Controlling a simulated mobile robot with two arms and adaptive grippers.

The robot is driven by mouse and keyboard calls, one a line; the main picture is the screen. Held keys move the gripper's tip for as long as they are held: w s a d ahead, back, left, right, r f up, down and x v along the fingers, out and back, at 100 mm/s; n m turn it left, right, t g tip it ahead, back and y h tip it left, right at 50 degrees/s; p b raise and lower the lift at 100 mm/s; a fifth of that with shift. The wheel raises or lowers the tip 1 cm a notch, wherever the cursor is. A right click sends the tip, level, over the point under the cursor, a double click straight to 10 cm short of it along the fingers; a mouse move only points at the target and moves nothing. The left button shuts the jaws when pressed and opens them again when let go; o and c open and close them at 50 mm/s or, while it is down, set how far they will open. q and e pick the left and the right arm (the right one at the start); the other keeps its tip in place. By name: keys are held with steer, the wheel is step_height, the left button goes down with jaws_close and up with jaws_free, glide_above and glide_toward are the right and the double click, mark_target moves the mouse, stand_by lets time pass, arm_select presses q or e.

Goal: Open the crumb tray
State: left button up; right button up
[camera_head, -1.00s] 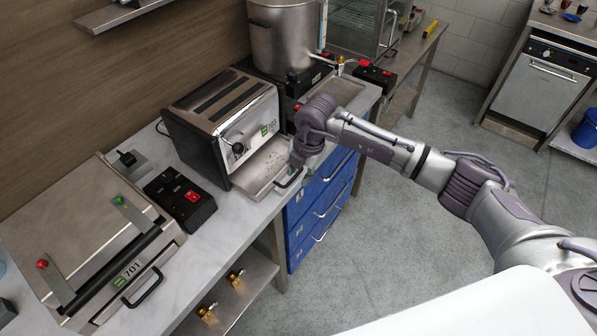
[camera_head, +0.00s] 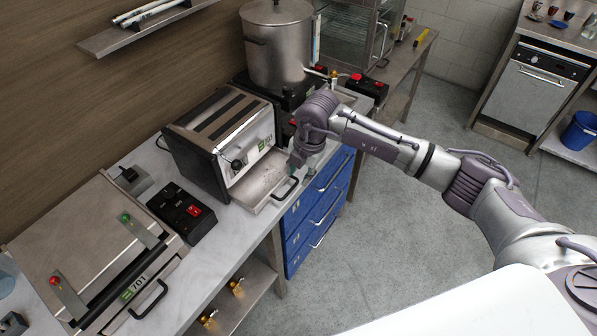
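The toaster (camera_head: 215,125) stands on the counter, with a steel front and slots on top. Its crumb tray (camera_head: 250,187) is pulled out at the bottom front, showing a flat interior with dark specks. The tray's black handle (camera_head: 286,192) sticks out past the counter edge. My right gripper (camera_head: 297,163) points down at the tray's right front corner, with its fingertips close to the handle's right end. The fingers are small and partly hidden by the wrist, so I cannot tell whether they touch or grasp the handle. My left gripper is not in view.
A contact grill (camera_head: 85,245) and a black switch box (camera_head: 182,212) stand left of the toaster. A large steel pot (camera_head: 278,48) is behind it on the right. Blue drawers (camera_head: 318,200) lie under the counter below my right gripper. The floor to the right is clear.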

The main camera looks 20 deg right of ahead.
steer(key=r, duration=0.1)
steer(key=r+p, duration=0.2)
steer(key=r, duration=0.1)
steer(key=shift+s+d, duration=0.3)
stand_by(0.5)
step_height(320, 180, up, 12)
steer(key=s+d, duration=0.1)
steer(key=shift+s+d, duration=0.2)
steer(key=shift+s, duration=0.2)
steer(key=shift+f, duration=0.1)
